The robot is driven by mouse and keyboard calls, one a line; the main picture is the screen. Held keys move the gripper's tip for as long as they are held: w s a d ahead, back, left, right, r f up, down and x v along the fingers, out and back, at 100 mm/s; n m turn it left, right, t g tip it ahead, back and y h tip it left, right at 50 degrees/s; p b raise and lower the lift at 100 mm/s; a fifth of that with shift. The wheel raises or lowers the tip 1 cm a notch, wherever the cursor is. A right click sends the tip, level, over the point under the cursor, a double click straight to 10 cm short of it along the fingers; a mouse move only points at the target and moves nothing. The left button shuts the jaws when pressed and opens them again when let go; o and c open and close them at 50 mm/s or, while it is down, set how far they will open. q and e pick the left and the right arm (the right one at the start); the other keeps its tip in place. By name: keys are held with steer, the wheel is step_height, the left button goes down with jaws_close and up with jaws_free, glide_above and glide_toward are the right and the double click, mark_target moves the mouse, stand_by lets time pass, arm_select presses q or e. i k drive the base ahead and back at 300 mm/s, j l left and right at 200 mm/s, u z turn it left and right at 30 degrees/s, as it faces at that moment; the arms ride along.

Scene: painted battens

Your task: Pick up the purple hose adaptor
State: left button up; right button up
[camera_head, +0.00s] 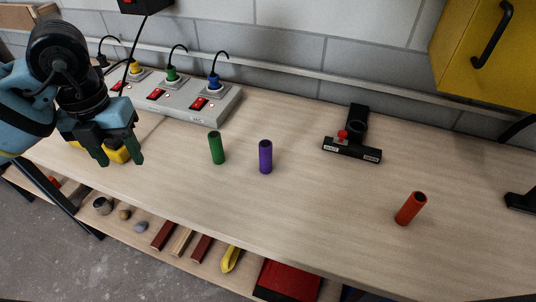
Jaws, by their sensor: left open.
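The purple hose adaptor (265,157) is a short tube standing upright on the light wooden workbench (310,215), near the middle of the view. My left gripper (120,158) is at the left, over the bench, with its two dark green fingers apart and pointing down. It is well to the left of the purple adaptor, with the green tube between them. A yellow thing (117,154) shows behind and between the fingers; I cannot tell whether it touches them. My right gripper is not in view.
A green tube (216,148) stands just left of the purple one. A red-orange tube (410,208) is at the right. A black fitting with a red knob (352,137) lies behind. A power strip (190,98) with plugs stands at the back left. A yellow cabinet (470,60) hangs upper right.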

mark_target(266, 146)
steer(key=k+z, duration=0.15)
steer(key=z, duration=0.25)
steer(key=k+z, duration=0.1)
steer(key=z, duration=0.25)
steer(key=k+z, duration=0.15)
steer(key=z, duration=0.25)
